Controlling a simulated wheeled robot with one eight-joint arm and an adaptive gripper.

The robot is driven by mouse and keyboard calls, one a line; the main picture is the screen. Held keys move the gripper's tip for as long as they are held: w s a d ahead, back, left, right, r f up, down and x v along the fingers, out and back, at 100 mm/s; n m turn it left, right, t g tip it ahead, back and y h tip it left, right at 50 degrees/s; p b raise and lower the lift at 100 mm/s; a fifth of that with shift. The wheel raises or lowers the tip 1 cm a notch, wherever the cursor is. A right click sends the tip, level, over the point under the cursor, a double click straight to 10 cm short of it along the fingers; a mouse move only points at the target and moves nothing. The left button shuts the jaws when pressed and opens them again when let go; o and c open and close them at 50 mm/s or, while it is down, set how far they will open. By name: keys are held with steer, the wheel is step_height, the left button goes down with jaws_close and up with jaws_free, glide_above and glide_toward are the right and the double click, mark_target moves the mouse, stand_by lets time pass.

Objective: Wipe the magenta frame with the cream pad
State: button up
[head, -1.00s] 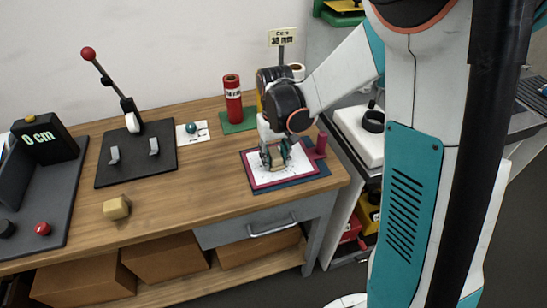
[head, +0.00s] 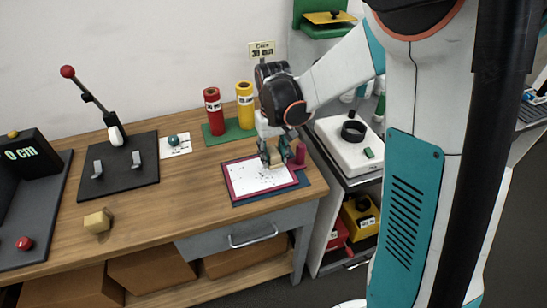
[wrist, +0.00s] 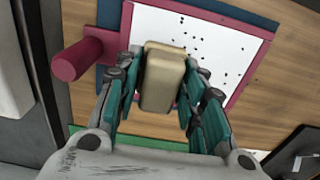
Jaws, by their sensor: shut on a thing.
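The magenta frame (head: 229,186) lies on a dark blue mat (head: 265,196) at the right end of the wooden bench. Its white sheet (head: 248,181) carries several small dark specks. In the wrist view the specks on the white sheet (wrist: 192,35) lie ahead of and beside the pad. A magenta knob (wrist: 78,60) stands at the frame's edge. My gripper (head: 272,160) is over the frame's right part. In the wrist view my gripper (wrist: 160,95) is shut on the cream pad (wrist: 162,78). Whether the pad touches the sheet I cannot tell.
A red cylinder (head: 213,112) and a yellow cylinder (head: 245,106) stand on a green mat behind the frame. A lever on a black plate (head: 125,171) is to the left. A yellowish block (head: 97,222) sits at the bench's front left. A white box (head: 340,148) is on the right.

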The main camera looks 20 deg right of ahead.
steer(key=shift+r+p, duration=1.25)
steer(key=shift+r, duration=0.95)
